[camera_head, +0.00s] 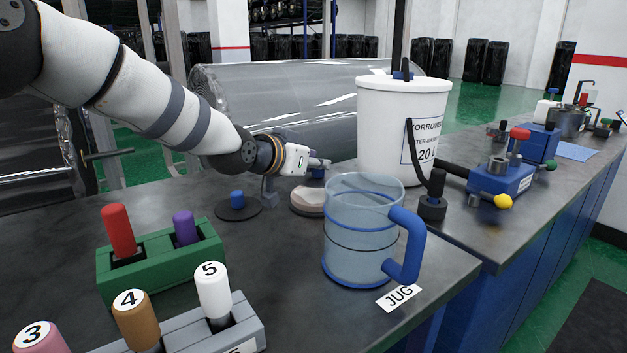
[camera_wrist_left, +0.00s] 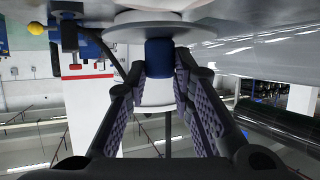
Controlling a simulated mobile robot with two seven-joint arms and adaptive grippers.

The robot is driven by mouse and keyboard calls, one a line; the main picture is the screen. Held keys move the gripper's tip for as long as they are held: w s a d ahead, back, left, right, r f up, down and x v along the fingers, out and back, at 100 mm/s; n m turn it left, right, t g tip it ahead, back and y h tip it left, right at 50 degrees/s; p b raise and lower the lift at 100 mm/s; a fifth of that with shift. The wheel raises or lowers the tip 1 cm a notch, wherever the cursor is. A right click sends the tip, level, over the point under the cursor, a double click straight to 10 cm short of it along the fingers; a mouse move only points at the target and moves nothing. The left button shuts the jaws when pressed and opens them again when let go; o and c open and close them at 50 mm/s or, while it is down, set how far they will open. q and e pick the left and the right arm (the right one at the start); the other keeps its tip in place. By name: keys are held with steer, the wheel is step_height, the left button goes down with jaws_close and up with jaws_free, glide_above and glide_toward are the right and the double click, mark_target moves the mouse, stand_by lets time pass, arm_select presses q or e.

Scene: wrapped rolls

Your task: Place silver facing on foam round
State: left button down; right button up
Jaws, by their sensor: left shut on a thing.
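My left gripper (camera_head: 325,163) is shut on a blue knob, seen in the left wrist view (camera_wrist_left: 158,58). The knob stands on a wide pale grey disc (camera_wrist_left: 150,29), the silver facing. A narrower pale round shows just beyond that disc in the wrist view. In the head view the pale, beige-sided foam round (camera_head: 307,203) sits on the bench directly below and slightly left of my left fingertips. I cannot tell whether the facing touches it. My right gripper is not in view.
A dark disc with a blue knob (camera_head: 237,207) lies left of the foam round. A clear jug (camera_head: 360,240) stands close in front at right, a white bucket (camera_head: 390,120) behind. Green (camera_head: 160,262) and grey (camera_head: 215,330) peg blocks occupy the front left.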

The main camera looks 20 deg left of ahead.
mark_target(311, 179)
arm_select(q)
steer(key=f, duration=0.3)
steer(key=shift+w+a+f, duration=0.2)
steer(key=shift+f, duration=0.1)
steer(key=shift+r, duration=0.1)
steer(key=shift+s, duration=0.1)
steer(key=c, duration=1.4)
jaws_free()
steer(key=shift+f, duration=0.2)
